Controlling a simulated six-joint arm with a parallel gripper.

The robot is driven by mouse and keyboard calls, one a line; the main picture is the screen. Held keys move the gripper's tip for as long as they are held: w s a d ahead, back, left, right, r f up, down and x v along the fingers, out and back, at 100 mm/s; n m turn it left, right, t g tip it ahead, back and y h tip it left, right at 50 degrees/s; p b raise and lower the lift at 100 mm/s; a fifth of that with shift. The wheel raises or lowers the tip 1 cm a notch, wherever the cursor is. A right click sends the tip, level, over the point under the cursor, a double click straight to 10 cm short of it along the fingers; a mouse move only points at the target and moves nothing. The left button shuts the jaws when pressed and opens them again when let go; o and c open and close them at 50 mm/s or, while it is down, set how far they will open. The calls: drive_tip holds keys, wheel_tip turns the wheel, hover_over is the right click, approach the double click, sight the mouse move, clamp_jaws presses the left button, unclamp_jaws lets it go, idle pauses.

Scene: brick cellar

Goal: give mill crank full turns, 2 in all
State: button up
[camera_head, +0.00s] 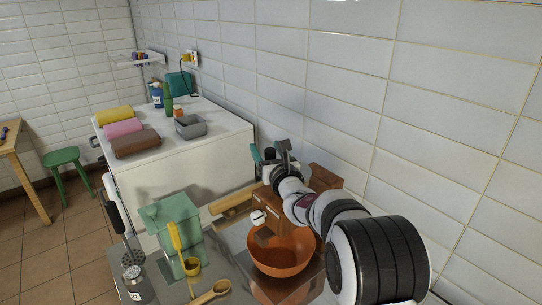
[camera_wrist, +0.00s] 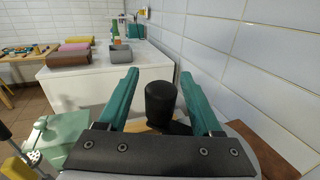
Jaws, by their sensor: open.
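My gripper (camera_head: 268,154) is at the right of the head view, above a wooden box that looks like the mill (camera_head: 268,197). In the wrist view its two teal fingers (camera_wrist: 161,97) stand open, apart on either side of a black rounded knob (camera_wrist: 161,101). The knob looks like the crank's handle. A gap shows on each side of it, so the fingers are around it without visibly gripping. The crank arm and most of the mill's top are hidden by my gripper and wrist.
An orange-brown bowl (camera_head: 280,262) stands in front of the mill. A white-tiled wall (camera_head: 370,95) is close on the right. A white cabinet (camera_head: 165,177) with rolled towels stands behind.

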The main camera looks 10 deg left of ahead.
drive_tip(key=v, duration=1.5)
drive_tip(key=shift+s, duration=0.2)
drive_tip(key=shift+d, duration=0.1)
drive_tip(key=d+n+g+y, duration=0.3)
drive_tip(key=d+n+y, duration=0.1)
drive_tip(key=d+y, duration=0.1)
drive_tip(key=x, duration=1.5)
drive_tip(key=shift+w+r, duration=0.15)
drive_tip(key=shift+w, duration=0.15)
drive_tip(key=shift+a+h, duration=0.1)
drive_tip(key=shift+h, duration=0.2)
clamp_jaws()
